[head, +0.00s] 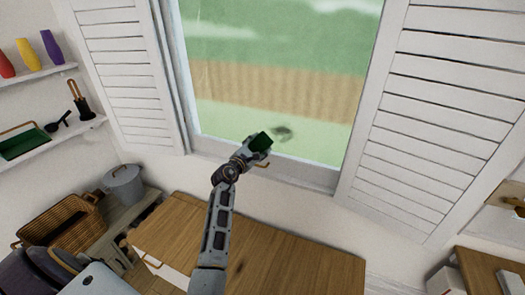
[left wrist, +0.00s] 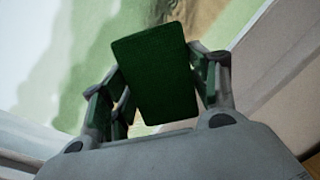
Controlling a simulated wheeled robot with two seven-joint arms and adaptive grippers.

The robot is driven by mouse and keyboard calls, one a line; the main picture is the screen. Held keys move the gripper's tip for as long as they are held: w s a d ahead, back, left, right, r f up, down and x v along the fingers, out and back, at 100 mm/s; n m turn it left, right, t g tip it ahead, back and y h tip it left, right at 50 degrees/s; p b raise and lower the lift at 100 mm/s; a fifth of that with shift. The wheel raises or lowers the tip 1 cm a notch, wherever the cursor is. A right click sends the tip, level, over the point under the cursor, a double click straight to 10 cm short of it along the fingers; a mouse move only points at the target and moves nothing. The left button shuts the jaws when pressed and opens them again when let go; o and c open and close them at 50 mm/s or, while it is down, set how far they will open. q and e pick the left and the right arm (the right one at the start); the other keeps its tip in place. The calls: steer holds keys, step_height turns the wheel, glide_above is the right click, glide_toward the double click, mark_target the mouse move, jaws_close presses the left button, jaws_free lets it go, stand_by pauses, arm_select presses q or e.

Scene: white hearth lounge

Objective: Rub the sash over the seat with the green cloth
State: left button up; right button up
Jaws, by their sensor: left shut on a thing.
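The window sash (head: 318,178) is white-framed around a large pane (head: 290,60), above a wooden seat (head: 290,262). A dark smudge (head: 283,132) shows on the lower pane. My left gripper (head: 254,149) is shut on the green cloth (head: 261,142), in front of the pane's lower part. The cloth is just left of and below the smudge; I cannot tell whether it touches the glass. In the left wrist view the cloth (left wrist: 155,75) is a flat dark green pad between the fingers, with part of a brownish smudge (left wrist: 190,12) beyond it. My right gripper is out of view.
White louvred shutters flank the window, left (head: 125,80) and right (head: 430,120). A wicker basket (head: 60,225) and grey pot (head: 123,186) stand at lower left. Shelves (head: 50,135) on the left hold vases and tools. The seat top is clear apart from my arm above it.

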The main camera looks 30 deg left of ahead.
arm_select(q)
steer(key=shift+a+t, duration=0.3)
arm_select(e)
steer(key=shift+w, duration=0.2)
arm_select(q)
steer(key=shift+r+t, duration=0.1)
steer(key=shift+t, duration=0.3)
steer(key=shift+w, duration=0.1)
steer(key=shift+w+a+b, duration=0.1)
steer(key=shift+w+b, duration=0.6)
steer(key=shift+w, duration=1)
steer(key=shift+w+b, duration=0.45)
steer(key=shift+w, duration=0.7)
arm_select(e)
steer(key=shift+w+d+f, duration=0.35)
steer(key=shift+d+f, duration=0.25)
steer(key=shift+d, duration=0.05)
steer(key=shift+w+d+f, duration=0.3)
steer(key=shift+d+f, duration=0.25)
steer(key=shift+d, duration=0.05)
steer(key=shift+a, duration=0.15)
